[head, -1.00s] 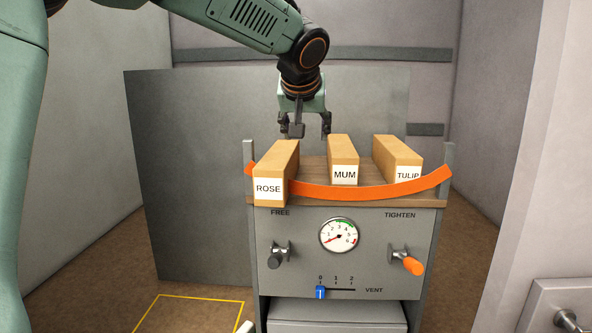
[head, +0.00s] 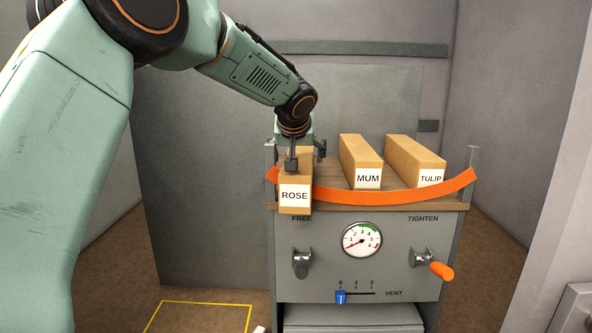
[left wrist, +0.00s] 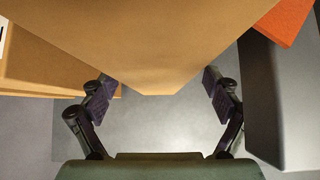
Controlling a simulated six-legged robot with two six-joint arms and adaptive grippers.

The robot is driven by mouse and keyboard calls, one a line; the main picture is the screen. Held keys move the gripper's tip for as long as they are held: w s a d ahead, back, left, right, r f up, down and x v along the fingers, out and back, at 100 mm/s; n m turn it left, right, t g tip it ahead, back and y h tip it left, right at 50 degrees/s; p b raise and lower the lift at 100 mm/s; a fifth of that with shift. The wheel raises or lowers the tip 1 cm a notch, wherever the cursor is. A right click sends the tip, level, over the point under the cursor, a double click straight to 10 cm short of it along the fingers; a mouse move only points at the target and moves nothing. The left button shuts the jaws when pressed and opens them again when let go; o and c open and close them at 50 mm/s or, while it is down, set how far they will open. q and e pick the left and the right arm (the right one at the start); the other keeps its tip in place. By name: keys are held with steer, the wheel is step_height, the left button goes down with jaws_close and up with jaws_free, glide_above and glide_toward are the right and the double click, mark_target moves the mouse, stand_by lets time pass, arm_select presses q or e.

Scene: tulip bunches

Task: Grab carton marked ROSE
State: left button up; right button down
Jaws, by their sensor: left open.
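The tan carton marked ROSE (head: 295,203) is the leftmost of three on the brown shelf. Its labelled front sticks out past the shelf's front edge and hides part of the orange strap. My left gripper (head: 306,157) is open and low at this carton, with one finger in front of its upper part in the head view. In the left wrist view, the ROSE carton (left wrist: 150,45) reaches down between the two spread fingers (left wrist: 160,98). Gaps show at both sides, so the fingers look clear of it. My right gripper is out of view.
The MUM carton (head: 360,155) and TULIP carton (head: 415,155) stand to the right. The orange strap (head: 395,195) runs across the shelf front between grey posts. Below are a gauge (head: 361,240), a FREE knob (head: 302,262), an orange-handled TIGHTEN crank (head: 441,270) and a blue VENT slider (head: 341,297).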

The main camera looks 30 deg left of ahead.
arm_select(q)
steer(key=shift+w+d+f, duration=0.15)
steer(key=shift+w+d, duration=0.1)
steer(key=shift+d, duration=0.1)
steer(key=shift+c, duration=0.3)
steer(key=shift+w, duration=0.15)
steer(key=shift+c, duration=0.8)
steer(key=shift+a+f, duration=0.1)
steer(key=shift+a, duration=0.15)
steer(key=shift+c, duration=1.4)
steer(key=shift+s, duration=0.3)
steer(key=c, duration=0.3)
steer(key=shift+w+d, duration=0.1)
steer(key=shift+w, duration=0.2)
steer(key=c, duration=0.6)
steer(key=shift+s, duration=0.1)
steer(key=c, duration=0.3)
steer(key=shift+s+r, duration=0.1)
steer(key=shift+r, duration=0.2)
steer(key=shift+c, duration=0.4)
